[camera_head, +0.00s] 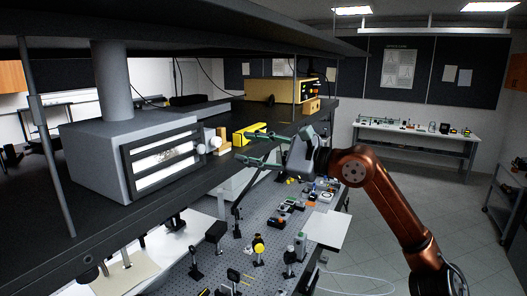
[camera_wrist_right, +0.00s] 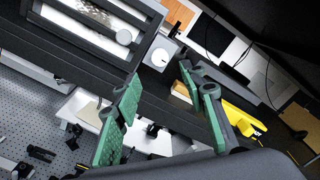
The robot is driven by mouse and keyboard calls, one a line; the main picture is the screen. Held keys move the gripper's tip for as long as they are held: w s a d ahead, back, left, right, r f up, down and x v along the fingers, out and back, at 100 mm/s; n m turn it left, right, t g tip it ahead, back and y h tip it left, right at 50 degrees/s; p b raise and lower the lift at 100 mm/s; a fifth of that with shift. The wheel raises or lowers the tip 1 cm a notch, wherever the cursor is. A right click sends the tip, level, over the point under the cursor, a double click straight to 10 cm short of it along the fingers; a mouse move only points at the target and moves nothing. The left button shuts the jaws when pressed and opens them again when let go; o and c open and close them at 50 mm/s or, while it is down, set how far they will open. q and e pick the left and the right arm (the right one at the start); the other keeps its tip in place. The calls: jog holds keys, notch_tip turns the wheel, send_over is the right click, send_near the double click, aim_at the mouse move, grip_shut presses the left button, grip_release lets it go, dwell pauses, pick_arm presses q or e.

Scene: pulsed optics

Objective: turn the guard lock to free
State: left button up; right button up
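A grey box (camera_head: 95,160) with a bright, black-framed window stands on the dark shelf at the left. Pale round knobs sit at its right end: one by the window frame (camera_head: 201,148) and one beside it (camera_head: 215,142). In the right wrist view, one knob (camera_wrist_right: 124,37) is on the frame and the other (camera_wrist_right: 160,57) is on a small light plate. I cannot tell for sure which is the guard lock, and no lock marking is readable. My right gripper (camera_head: 243,148) is open and empty, its green fingers apart and pointing toward the knobs; it also shows in the wrist view (camera_wrist_right: 160,74). My left gripper is not in view.
A yellow block (camera_head: 247,133) lies on the shelf near the right gripper's fingers. A yellow instrument (camera_head: 272,91) stands farther back. An upper shelf (camera_head: 190,45) hangs overhead. Below, a perforated optics table (camera_head: 215,272) carries several mounts. The floor at right is open.

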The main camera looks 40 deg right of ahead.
jog(key=shift+v, duration=1.9)
